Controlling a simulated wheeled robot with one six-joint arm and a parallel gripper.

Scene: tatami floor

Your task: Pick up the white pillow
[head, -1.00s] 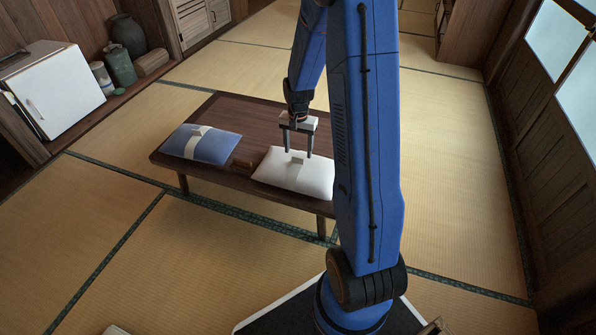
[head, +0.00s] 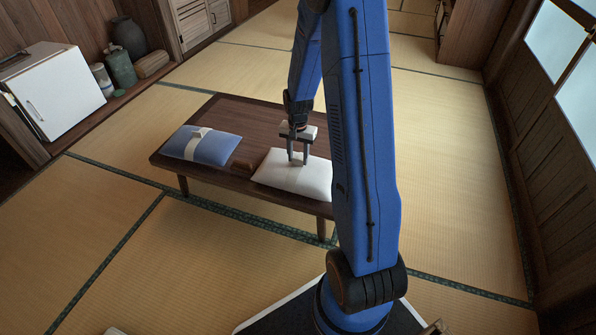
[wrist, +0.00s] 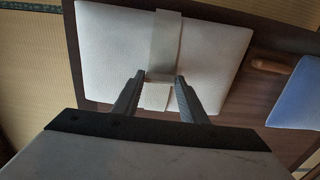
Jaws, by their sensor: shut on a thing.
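The white pillow (head: 280,176) lies on the right part of the low dark wooden table (head: 240,120). In the wrist view the white pillow (wrist: 110,40) has a pale beige band across its middle. My gripper (head: 298,163) is down at the pillow's middle from above. In the wrist view my gripper's two fingers (wrist: 160,78) stand on either side of the band, shut on the pillow there. The pillow still rests on the tabletop. Its right end is partly hidden behind my blue arm.
A blue pillow (head: 222,150) with a pale band lies on the table's left part. A small brown wooden piece (head: 243,163) lies between the pillows. A white fridge (head: 58,90), jars and a vase stand at the left wall. Tatami floor around the table is clear.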

